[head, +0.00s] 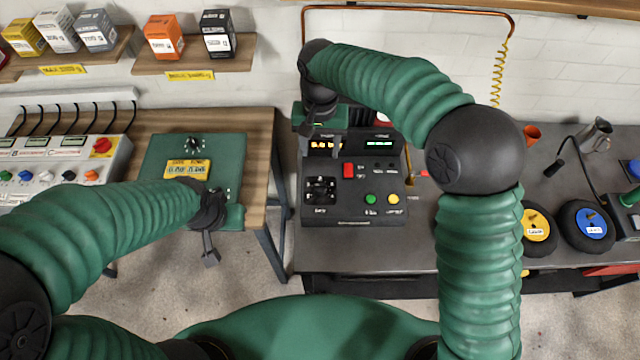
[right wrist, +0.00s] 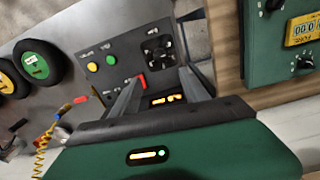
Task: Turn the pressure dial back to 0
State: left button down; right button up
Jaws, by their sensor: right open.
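I cannot read which control is the pressure dial. A black four-lobed knob (head: 321,190) sits on a square plate on the dark console (head: 355,214). It also shows at the top of the right wrist view (right wrist: 158,47). My right gripper (head: 320,150) hangs over the upper left of the console, by the lit displays. In the right wrist view its two fingers are apart and empty (right wrist: 162,76), pointing toward the knob, with the red switch (right wrist: 142,80) and amber display (right wrist: 165,99) between or near them. My left gripper (head: 210,245) is partly seen by the green box; its jaws are unclear.
The green box (head: 150,165) carries a yellow display (head: 187,170) and a small black knob (head: 194,143). A grey panel (head: 118,160) with coloured knobs stands left. Yellow (head: 538,225) and blue (head: 590,226) discs lie right of the console. A floor gap separates the two benches.

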aim_at(320, 185)
notch_tip(320, 185, down, 17)
jog(key=shift+r+p, duration=0.1)
jog(key=shift+p, duration=0.75)
grip_shut()
